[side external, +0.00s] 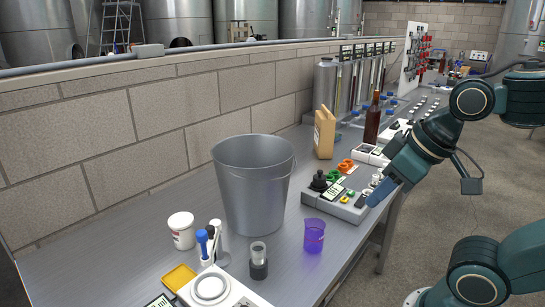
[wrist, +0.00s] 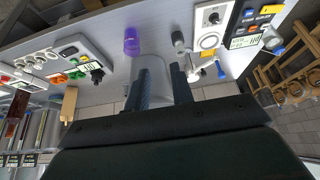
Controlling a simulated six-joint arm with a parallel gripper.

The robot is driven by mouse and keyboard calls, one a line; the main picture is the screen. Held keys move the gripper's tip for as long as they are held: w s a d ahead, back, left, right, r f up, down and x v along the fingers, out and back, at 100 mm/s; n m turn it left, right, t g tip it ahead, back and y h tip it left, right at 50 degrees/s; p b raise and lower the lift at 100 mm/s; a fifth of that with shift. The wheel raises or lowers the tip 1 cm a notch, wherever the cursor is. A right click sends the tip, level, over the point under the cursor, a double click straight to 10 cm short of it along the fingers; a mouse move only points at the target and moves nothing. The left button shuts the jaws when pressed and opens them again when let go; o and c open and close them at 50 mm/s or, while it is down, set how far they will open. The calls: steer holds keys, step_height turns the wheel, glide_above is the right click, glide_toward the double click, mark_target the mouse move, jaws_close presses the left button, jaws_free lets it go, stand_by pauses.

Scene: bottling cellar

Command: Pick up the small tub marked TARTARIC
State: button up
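A small white tub (side external: 182,231) with a lid and a reddish label stands upright on the bench at the left in the side view; its lettering is too small to read. I cannot make it out for sure in the wrist view. My gripper (side external: 374,197) is at the bench's right side, beside the grey button box and well away from the tub, with the metal bucket between. In the wrist view my gripper (wrist: 162,72) has its two fingers apart with nothing held between them.
A large metal bucket (side external: 252,185) stands right of the tub. Close to the tub are a holder with blue and black-topped items (side external: 207,245), a dark-filled beaker (side external: 258,262) and a scale (side external: 222,290). A purple cup (side external: 314,236) and a button box (side external: 340,198) are further right.

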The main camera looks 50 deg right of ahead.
steer(key=o, duration=1.3)
steer(key=shift+w+r, duration=0.1)
steer(key=w+a+r+n+g, duration=0.1)
steer(key=w+r+n, duration=0.5)
steer(key=w, duration=0.7)
steer(key=n+g, duration=0.5)
steer(key=n, duration=1.1)
glide_above(181, 218)
step_height(181, 218, down, 24)
steer(key=shift+s+r, duration=0.1)
steer(key=shift+r, duration=0.15)
steer(key=shift+a+f, duration=0.1)
steer(key=shift+f, duration=0.25)
